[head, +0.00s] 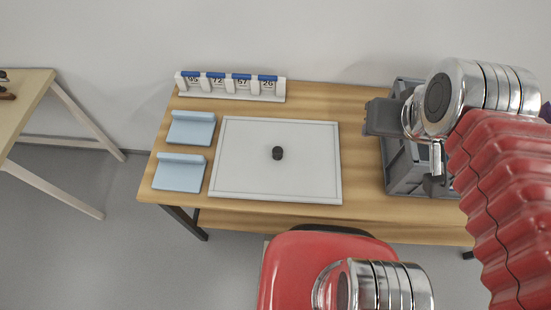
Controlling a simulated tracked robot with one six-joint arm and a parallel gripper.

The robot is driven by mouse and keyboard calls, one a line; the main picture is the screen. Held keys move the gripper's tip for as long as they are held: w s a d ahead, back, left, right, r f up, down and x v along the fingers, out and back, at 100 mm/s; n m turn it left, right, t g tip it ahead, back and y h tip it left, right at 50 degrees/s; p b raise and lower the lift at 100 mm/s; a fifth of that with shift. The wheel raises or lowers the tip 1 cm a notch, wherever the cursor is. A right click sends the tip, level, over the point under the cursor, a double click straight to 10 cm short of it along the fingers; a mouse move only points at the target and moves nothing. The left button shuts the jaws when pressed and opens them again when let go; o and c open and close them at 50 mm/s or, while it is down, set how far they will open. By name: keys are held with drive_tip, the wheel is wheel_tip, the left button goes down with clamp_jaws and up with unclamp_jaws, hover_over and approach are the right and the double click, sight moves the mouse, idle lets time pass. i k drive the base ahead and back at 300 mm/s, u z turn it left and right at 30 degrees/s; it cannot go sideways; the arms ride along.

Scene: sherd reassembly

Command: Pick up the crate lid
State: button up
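A grey crate (397,177) stands at the right end of the wooden table. My arm's chrome joint and red sleeve cover much of its right side and top. I cannot make out the crate lid as a separate piece. My gripper (437,157) is over the crate, largely hidden behind the chrome joint, and its fingers cannot be told apart. A dark grey block (384,117) juts out left of the joint, above the crate's left edge; whether it is part of my arm or of the crate is unclear. No contact with the crate can be made out.
A white framed board (240,165) with a small dark cylinder (278,153) lies mid-table. Two light blue pads (192,128) (179,174) lie left of it. A numbered stand (230,88) is behind. Another table (28,105) stands far left. Bare wood lies between board and crate.

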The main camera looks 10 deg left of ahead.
sight(284, 160)
drive_tip(key=z, duration=1.3)
drive_tip(key=k, duration=0.5)
drive_tip(key=u, duration=1.45)
